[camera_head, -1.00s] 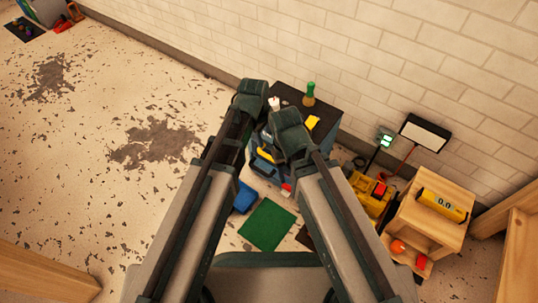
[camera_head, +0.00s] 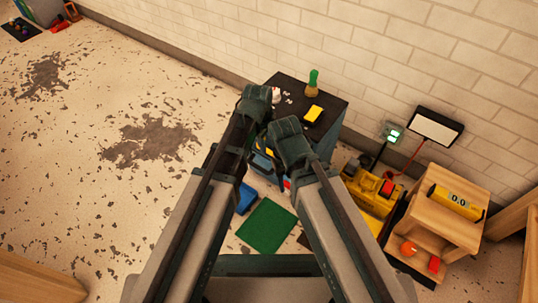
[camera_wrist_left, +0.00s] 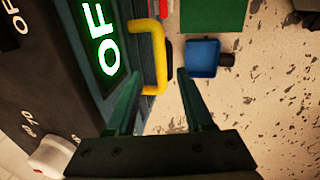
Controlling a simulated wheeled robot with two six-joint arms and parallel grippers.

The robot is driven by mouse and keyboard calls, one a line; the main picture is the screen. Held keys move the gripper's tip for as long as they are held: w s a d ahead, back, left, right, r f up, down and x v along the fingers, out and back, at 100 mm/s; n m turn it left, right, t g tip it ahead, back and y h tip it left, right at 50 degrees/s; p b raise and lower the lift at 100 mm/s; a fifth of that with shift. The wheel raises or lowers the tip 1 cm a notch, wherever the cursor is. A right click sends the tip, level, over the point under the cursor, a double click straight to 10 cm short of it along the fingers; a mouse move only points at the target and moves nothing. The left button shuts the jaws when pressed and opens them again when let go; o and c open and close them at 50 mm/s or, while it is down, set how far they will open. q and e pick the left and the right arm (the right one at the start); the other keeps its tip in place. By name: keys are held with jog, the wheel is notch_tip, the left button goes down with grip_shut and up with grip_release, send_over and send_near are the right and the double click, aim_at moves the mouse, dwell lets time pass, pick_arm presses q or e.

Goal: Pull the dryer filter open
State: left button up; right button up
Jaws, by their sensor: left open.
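A dark-topped unit (camera_head: 330,118), which I take to be the dryer, stands against the wall, its front mostly behind my arms. In the left wrist view a yellow loop handle (camera_wrist_left: 161,60) sits on its teal front beside a lit green OFF display (camera_wrist_left: 104,40). I cannot tell whether this handle belongs to the filter. My left gripper (camera_wrist_left: 160,76) is open and empty, its fingertips on either side of the handle's outer bar in the picture; contact is not visible. In the head view both arms reach to the unit; the right gripper's fingers are hidden.
A white knob (camera_wrist_left: 52,155) is on the dark panel. A green mat (camera_head: 267,226) and blue object (camera_wrist_left: 202,57) are on the floor. A wooden shelf (camera_head: 446,222) stands right; the left floor is open.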

aim_at(269, 150)
pick_arm(q)
jog(key=f+b, duration=0.2)
jog(key=f, duration=0.1)
jog(key=f+b, duration=0.1)
jog(key=shift+w+d+f+b, duration=0.25)
jog(key=shift+w+f+b, duration=0.1)
grip_shut()
dwell(1.2)
